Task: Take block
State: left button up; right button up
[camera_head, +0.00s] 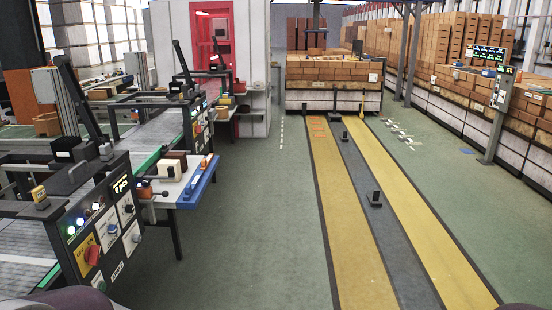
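Several blocks are in view, and I cannot tell which one the task means. A dark brown block (176,158) sits on the small blue-edged side table (205,184) at the left, behind a white box. A smaller orange-brown block (144,188) lies near that table's left end. A large stack of orange-brown bricks (335,71) stands at the far centre. Neither of my grippers is in view; only dark rounded shapes, perhaps my own arms, show at the bottom edge.
A control panel (104,228) with buttons and a conveyor (150,135) stand at the left. Yellow floor strips (345,230) flank a grey lane holding a small black post (375,199). Brick-filled racks (450,100) line the right. The green floor (255,220) in the middle is clear.

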aim_at(223, 112)
jog(key=i, duration=4)
jog(key=j+u, duration=0.05)
jog(key=j, duration=0.1)
